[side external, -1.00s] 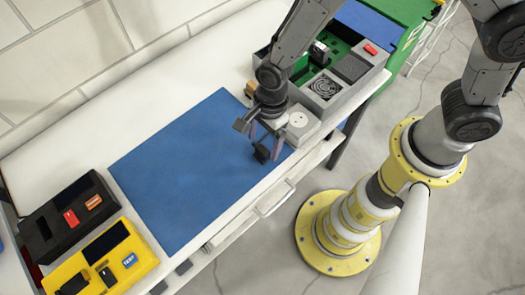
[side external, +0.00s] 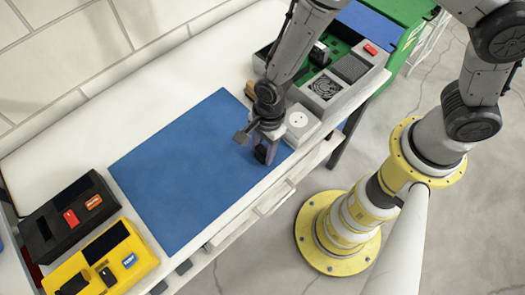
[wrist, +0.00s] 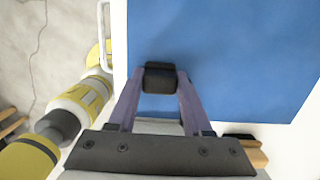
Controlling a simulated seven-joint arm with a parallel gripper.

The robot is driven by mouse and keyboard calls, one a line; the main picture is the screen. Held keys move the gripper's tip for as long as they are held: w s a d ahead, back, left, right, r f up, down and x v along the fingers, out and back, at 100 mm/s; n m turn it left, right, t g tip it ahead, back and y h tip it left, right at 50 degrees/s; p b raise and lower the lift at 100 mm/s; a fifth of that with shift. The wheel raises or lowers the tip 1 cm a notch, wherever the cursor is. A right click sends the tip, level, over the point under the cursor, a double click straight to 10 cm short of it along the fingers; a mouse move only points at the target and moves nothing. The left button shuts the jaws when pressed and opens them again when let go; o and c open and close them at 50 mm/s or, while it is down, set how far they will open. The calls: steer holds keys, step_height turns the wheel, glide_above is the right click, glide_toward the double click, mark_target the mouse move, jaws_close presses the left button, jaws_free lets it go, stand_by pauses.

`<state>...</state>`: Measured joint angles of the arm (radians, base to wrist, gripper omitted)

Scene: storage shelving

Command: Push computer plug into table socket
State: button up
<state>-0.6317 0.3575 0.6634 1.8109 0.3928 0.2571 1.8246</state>
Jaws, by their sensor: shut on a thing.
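My gripper (side external: 262,149) points down at the right edge of the blue mat (side external: 185,165). Its fingers are shut on a small black plug (side external: 260,153). The wrist view shows the plug (wrist: 160,80) between the fingertips (wrist: 161,76), over the blue surface. The table socket (side external: 298,120) is a white block with a round outlet on top, just right of my gripper and apart from the plug. The gripper hides part of the plug in the side view, and I cannot see its pins.
An open grey computer case (side external: 330,92) with green boards and a fan stands behind the socket. A black box (side external: 70,215) and a yellow box (side external: 105,265) lie at the front left. The mat's middle is clear. A small wooden block (wrist: 257,155) shows in the wrist view.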

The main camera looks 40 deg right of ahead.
steer(key=c, duration=0.3)
steer(key=shift+c, duration=0.2)
steer(key=shift+r, duration=0.1)
steer(key=shift+r, duration=0.6)
steer(key=s+d+r, duration=0.9)
steer(key=s+r, duration=0.1)
steer(key=r, duration=0.1)
steer(key=shift+s+r, duration=0.3)
steer(key=shift+s, duration=0.1)
